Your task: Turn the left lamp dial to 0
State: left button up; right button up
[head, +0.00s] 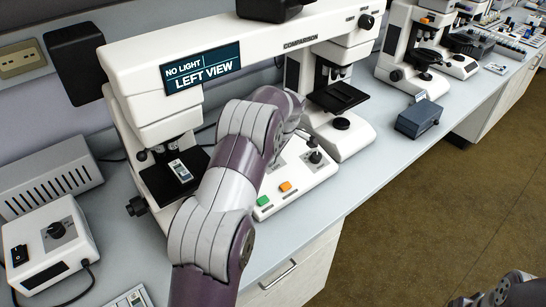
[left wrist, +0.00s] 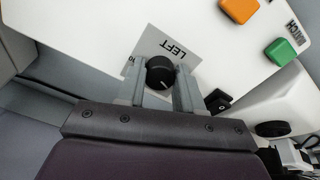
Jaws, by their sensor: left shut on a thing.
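The left lamp dial (left wrist: 160,72) is a small round black knob with a light pointer mark, on a grey plate labelled LEFT (left wrist: 174,50). The plate is on the white control box (head: 318,178), which has green and orange buttons. My left gripper (left wrist: 161,84) is shut on the dial, one finger on each side. A number beside the left finger is partly visible; the rest of the scale is hidden. In the head view my left arm hides the dial and gripper. The microscope display (head: 202,69) reads NO LIGHT and LEFT VIEW. My right gripper is not in view.
The comparison microscope (head: 135,60) stands behind the box, with a slide on its left stage (head: 180,170). A white box with a black dial (head: 48,245) stands at the far left. A blue-grey box (head: 419,119) sits to the right. The bench front edge is clear there.

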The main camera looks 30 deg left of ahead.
aim_at(281, 172)
pick_arm(q)
jog(key=shift+w+r+n, duration=0.1)
jog(key=shift+r+n, duration=0.05)
jog(key=shift+n, duration=0.45)
jog(key=o, duration=1)
jog(key=shift+o, duration=0.2)
jog(key=v, duration=0.3)
jog(key=shift+r, duration=0.25)
jog(key=p+v, duration=0.7)
jog(key=v, duration=0.2)
